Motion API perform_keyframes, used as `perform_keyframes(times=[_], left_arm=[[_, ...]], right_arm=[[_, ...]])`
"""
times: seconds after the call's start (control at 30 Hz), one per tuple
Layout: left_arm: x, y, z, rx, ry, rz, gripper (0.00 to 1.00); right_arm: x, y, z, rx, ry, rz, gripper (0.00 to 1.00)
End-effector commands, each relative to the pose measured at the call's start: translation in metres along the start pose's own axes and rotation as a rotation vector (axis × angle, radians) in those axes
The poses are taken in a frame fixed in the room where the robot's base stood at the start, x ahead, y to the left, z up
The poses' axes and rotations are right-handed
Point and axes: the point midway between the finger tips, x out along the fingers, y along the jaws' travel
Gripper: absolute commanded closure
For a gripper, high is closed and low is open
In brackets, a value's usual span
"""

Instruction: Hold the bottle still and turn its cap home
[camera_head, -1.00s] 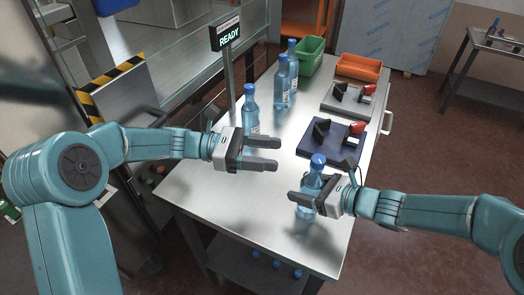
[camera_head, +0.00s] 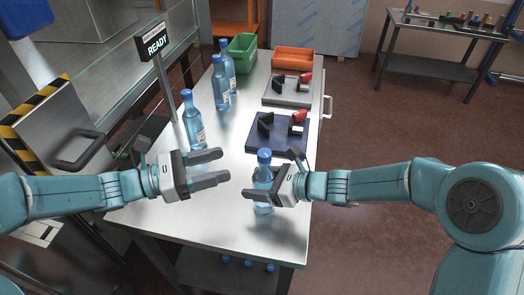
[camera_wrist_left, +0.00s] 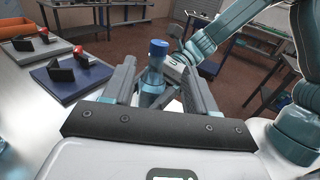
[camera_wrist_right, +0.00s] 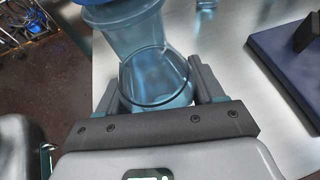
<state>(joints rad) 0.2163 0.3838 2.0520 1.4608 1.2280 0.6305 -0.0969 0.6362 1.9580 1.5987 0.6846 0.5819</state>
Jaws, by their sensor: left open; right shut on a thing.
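The clear blue bottle (camera_head: 263,178) with a blue cap (camera_head: 264,155) on its neck is upright at the near right part of the steel table. My right gripper (camera_head: 262,193) is shut around its body from the right. In the right wrist view the bottle (camera_wrist_right: 150,45) sits between the fingers, and part of the blue cap (camera_wrist_right: 95,3) shows at the top edge. My left gripper (camera_head: 226,166) is open and empty, just left of the bottle and apart from it. In the left wrist view the bottle (camera_wrist_left: 152,85) and cap (camera_wrist_left: 158,48) appear beyond the open fingers.
More capped bottles (camera_head: 194,122) stand along the table's left side. A blue fixture (camera_head: 275,140) and a grey fixture (camera_head: 285,95) are on the right side. Green (camera_head: 242,50) and orange (camera_head: 293,58) bins are at the back. A READY sign (camera_head: 154,43) stands at left.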

Motion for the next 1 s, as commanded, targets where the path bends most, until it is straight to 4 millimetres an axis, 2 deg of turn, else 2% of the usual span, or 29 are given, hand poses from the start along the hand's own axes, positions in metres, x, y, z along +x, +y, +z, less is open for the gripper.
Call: perform_keyframes(times=[0.3,0.5,0.7,0.97,1.0], left_arm=[[0.064,-0.001,0.000,0.002,0.000,-0.007,0.43],[0.099,-0.001,0.000,0.001,0.000,-0.006,0.43],[0.113,0.000,0.000,0.001,0.000,-0.003,0.43],[0.114,0.000,0.000,0.001,0.000,-0.002,0.43],[0.114,0.000,0.000,0.001,0.000,-0.002,0.56]], right_arm=[[0.000,0.000,0.001,-0.001,-0.002,-0.001,0.70],[0.000,0.000,0.001,-0.001,-0.002,0.000,0.70],[0.000,0.000,0.001,-0.001,-0.002,0.000,0.70],[0.000,0.000,0.001,-0.001,-0.002,0.000,0.70],[0.000,0.000,0.001,-0.001,-0.002,0.000,0.70]])
